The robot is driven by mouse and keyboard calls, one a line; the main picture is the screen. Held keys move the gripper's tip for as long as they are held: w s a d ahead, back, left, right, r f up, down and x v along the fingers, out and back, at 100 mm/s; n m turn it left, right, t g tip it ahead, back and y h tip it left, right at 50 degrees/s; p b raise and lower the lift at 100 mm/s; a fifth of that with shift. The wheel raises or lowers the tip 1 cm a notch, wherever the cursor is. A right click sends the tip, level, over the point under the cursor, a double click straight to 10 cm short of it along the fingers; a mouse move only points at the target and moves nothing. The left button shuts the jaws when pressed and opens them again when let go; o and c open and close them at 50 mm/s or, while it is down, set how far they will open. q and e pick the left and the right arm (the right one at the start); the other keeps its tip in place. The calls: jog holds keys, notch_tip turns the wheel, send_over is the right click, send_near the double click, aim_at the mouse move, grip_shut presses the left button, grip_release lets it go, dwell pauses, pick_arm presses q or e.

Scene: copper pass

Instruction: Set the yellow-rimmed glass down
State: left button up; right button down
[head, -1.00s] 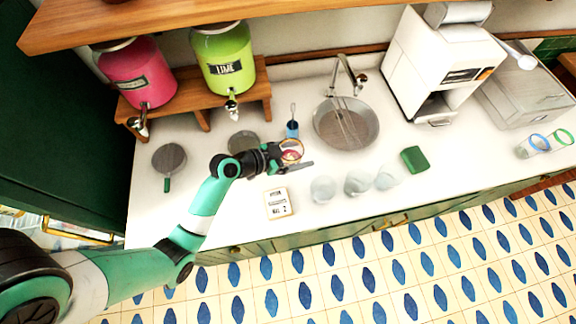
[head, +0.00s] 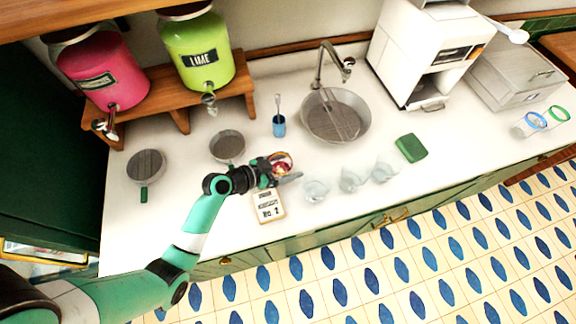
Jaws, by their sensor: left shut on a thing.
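The yellow-rimmed glass (head: 283,159) shows in the head view at the middle of the counter, with something red in it. My left gripper (head: 275,170) is shut on it and hides part of its side. The glass looks close to upright. I cannot tell whether its base touches the counter (head: 240,215). My right gripper is out of view.
Clear glasses (head: 315,190) stand to the right. A blue cup (head: 279,126) and a round strainer (head: 228,146) are behind. A sink (head: 345,125) and green sponge (head: 411,148) lie further right.

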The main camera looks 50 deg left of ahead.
pick_arm(q)
jog(key=shift+f, duration=0.1)
jog(key=o, duration=1.5)
jog(key=shift+c, duration=0.2)
